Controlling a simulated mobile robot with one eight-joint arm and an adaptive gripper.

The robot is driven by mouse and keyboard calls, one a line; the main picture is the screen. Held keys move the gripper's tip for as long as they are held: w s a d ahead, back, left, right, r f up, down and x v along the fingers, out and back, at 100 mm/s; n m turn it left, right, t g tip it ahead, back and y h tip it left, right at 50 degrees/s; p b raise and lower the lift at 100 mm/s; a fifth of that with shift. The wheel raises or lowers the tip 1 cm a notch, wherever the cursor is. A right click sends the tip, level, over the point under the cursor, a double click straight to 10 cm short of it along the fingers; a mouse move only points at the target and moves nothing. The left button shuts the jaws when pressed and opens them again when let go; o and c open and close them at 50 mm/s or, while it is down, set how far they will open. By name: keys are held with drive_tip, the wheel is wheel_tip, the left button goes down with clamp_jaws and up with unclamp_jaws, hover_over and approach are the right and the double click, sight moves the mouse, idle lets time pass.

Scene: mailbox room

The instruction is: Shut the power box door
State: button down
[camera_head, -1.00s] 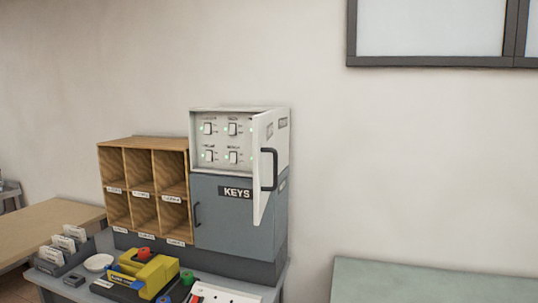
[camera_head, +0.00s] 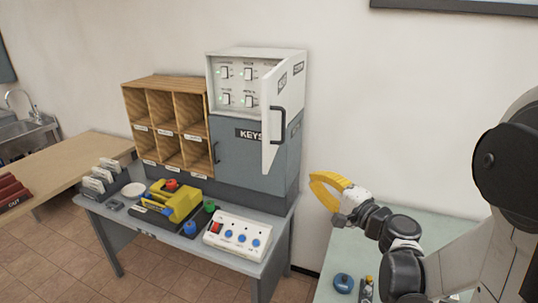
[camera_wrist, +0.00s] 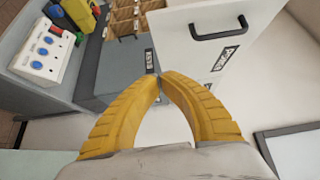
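The white power box (camera_head: 256,53) sits on top of the grey key cabinet (camera_head: 240,162). Its door (camera_head: 288,88) stands open, swung outward from the right side, with a black handle (camera_head: 278,123) on it. Switches with green lights show inside the box. My gripper (camera_head: 313,181) has yellow fingers and is to the right of and lower than the door, apart from it. In the wrist view the door (camera_wrist: 184,53) is beyond the fingertips, its handle (camera_wrist: 220,30) at upper right. The fingertips (camera_wrist: 157,76) meet with nothing between them.
A wooden pigeonhole shelf (camera_head: 165,82) stands left of the cabinet. The desk below holds a yellow device (camera_head: 178,201) and a white panel with blue buttons (camera_head: 238,236). A pale green table (camera_head: 440,225) lies under my arm. The wall right of the box is bare.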

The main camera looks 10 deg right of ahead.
approach(273, 157)
drive_tip(key=w+d, duration=0.2)
drive_tip(key=w, duration=0.3)
drive_tip(key=a, duration=0.1)
drive_tip(key=w+a, duration=0.1)
drive_tip(key=shift+w+a+f+b, duration=0.1)
drive_tip(key=shift+a+f+b, duration=0.2)
drive_tip(key=shift+a+b, duration=0.1)
drive_tip(key=shift+w+a, duration=0.3)
drive_tip(key=shift+a, duration=0.25)
drive_tip(key=shift+a, duration=0.1)
